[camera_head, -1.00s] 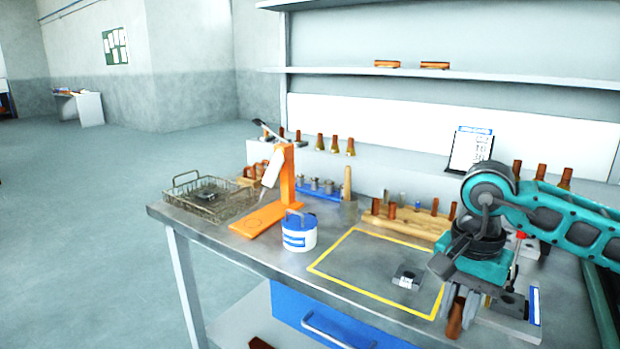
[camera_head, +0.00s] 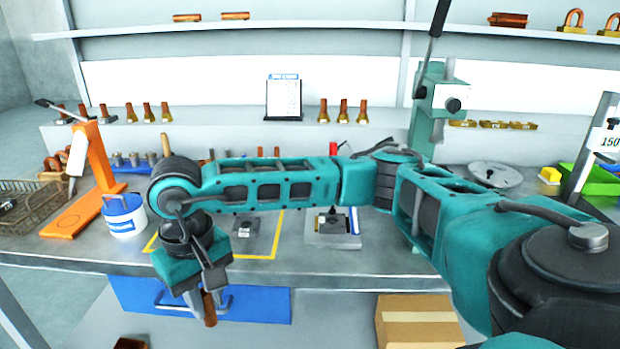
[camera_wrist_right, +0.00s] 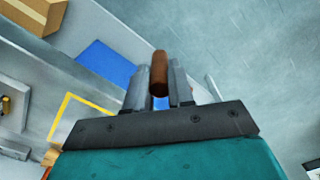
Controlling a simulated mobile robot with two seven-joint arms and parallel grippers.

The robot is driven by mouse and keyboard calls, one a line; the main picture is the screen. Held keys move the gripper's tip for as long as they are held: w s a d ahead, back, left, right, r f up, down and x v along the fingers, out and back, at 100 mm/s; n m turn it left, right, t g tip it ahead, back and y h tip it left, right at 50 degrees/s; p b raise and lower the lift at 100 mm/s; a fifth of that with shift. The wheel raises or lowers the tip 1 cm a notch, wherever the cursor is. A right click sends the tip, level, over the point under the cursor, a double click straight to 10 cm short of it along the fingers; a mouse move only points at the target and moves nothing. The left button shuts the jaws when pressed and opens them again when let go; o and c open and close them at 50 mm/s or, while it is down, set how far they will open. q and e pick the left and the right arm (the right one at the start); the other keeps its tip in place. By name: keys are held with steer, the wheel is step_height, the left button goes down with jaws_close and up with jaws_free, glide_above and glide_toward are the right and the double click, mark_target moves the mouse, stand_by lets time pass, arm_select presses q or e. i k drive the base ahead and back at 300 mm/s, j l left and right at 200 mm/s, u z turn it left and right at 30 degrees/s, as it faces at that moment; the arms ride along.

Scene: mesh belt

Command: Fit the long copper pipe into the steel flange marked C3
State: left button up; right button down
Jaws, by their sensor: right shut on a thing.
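My right gripper (camera_head: 203,288) is shut on a copper pipe (camera_head: 210,311), which hangs nearly upright in front of the bench's front edge. In the right wrist view the pipe (camera_wrist_right: 159,72) sticks out between the two fingers. A dark steel flange (camera_head: 245,226) with a small white label lies in the yellow-outlined area, behind and right of the gripper. A dark part (camera_head: 7,204) lies in the wire basket. I cannot read any of the labels. My left gripper is out of view.
An orange stand (camera_head: 95,175) and a white-blue tub (camera_head: 124,216) stand left of the yellow outline. My right arm crosses above the bench (camera_head: 385,262). A cardboard box (camera_head: 418,325) sits below at the right. Several copper fittings stand along the back ledge.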

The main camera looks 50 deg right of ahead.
mark_target(332, 223)
steer(key=l+z, duration=0.1)
steer(key=z, duration=0.8)
